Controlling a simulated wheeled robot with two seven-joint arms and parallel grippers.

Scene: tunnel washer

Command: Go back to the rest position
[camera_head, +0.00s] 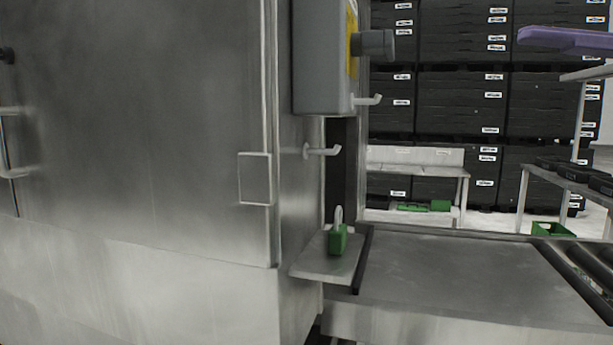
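Neither of my grippers shows in the head view. The tunnel washer (140,130) fills the left half of the picture with its large steel panel. A grey control box (321,60) with a yellow panel (352,45) and a dark knob (373,44) is fixed on its right side. Two pale hooks (322,150) stick out to the right below and beside the box. A green padlock (338,238) with a pale shackle stands upright on a small steel shelf (312,268) at the washer's lower right corner. Nothing of mine touches it.
A bare steel table (450,270) extends right of the shelf, with a roller conveyor (588,268) at its right edge. Stacked black crates (460,100) stand behind. A white bench (415,172), a shelf rack (570,185) and a green crate (552,230) stand farther back.

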